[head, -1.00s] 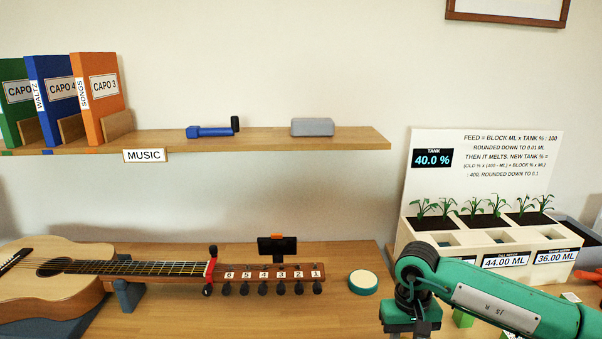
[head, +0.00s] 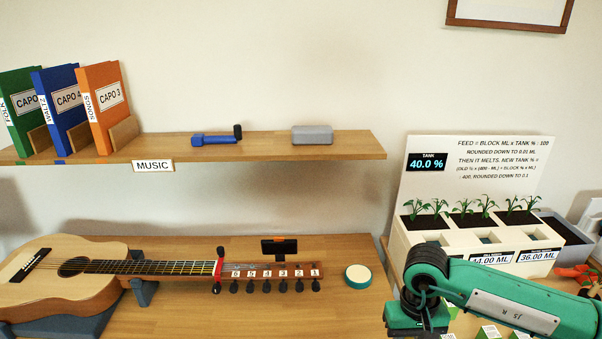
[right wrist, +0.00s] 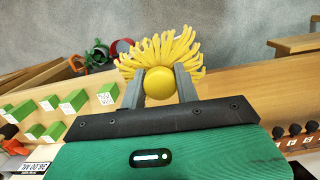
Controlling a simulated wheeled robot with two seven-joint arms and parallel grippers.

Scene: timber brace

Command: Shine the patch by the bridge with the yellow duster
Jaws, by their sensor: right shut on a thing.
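My right gripper (right wrist: 159,82) is shut on the yellow duster (right wrist: 190,42), with its round yellow knob between the two grey fingers and its strands fanned out beyond. In the head view my green right arm reaches in from the right, and its gripper end runs out of the bottom edge. The guitar (head: 105,260) lies at the left with its neck pointing right. Its dark bridge (head: 38,259) is on the pale body at the far left. I cannot make out a distinct patch beside the bridge. My left gripper is not in view.
A round green tin with a pale top (head: 358,274) stands right of the headstock. A planter (head: 480,235) fills the right side. A shelf (head: 270,148) with folders hangs above. Green blocks (right wrist: 50,102) lie on the table in the right wrist view. The table front centre is clear.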

